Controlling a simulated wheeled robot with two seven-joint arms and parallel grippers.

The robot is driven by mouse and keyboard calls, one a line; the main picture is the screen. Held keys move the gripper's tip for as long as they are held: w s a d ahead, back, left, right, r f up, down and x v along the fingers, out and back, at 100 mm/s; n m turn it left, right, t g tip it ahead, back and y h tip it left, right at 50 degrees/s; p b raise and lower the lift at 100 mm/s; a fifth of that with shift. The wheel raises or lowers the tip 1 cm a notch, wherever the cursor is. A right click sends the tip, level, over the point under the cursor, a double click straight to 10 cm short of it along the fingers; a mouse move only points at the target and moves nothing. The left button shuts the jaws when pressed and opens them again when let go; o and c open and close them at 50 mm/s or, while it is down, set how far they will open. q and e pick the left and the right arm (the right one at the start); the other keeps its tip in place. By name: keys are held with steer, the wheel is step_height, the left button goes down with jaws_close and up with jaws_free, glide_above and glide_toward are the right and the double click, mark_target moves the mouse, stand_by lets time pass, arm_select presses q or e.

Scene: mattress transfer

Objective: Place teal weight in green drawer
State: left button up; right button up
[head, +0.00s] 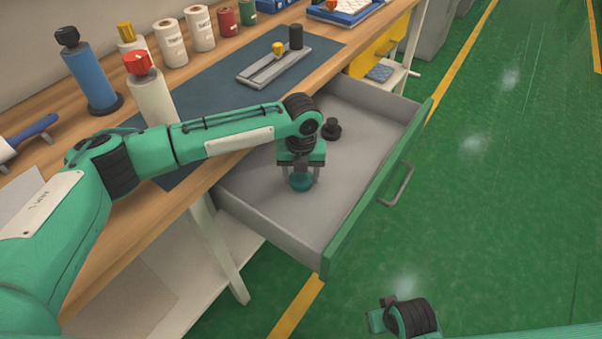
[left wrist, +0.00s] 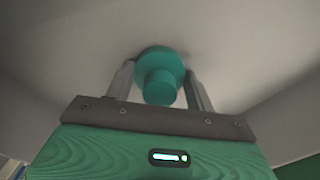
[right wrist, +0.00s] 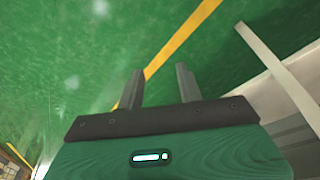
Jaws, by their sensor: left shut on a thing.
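The green-fronted drawer (head: 335,225) stands pulled out from the workbench, with a grey inside. The teal weight (head: 301,182) is between the fingers of my left gripper (head: 300,175), low over the drawer floor. In the left wrist view the teal weight (left wrist: 160,68) shows its wide disc and narrower knob, with a finger on each side. I cannot tell whether its base touches the floor. A black weight (head: 331,129) stands in the drawer, farther back. My right gripper (right wrist: 160,90) is open and empty over the green floor; its fingertips are out of the head view.
The wooden bench top carries a blue bottle (head: 92,80), a white bottle with a red cap (head: 152,98), several canisters and a grey slotted holder (head: 274,68) on a dark mat. A yellow drawer (head: 378,55) is beyond the green one. The floor at the right is clear.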

arm_select(q)
steer(key=o, duration=1.3)
steer(key=shift+f, duration=0.1)
arm_select(e)
steer(key=shift+s+f, duration=0.3)
steer(key=shift+s, duration=0.05)
steer(key=shift+w, duration=0.1)
arm_select(q)
steer(key=shift+r, duration=0.55)
step_height(320, 180, up, 11)
steer(key=shift+r+p, duration=0.1)
steer(key=shift+p, duration=0.25)
arm_select(e)
steer(key=shift+f, duration=0.75)
steer(key=shift+a+r, duration=0.1)
steer(key=shift+r, duration=0.05)
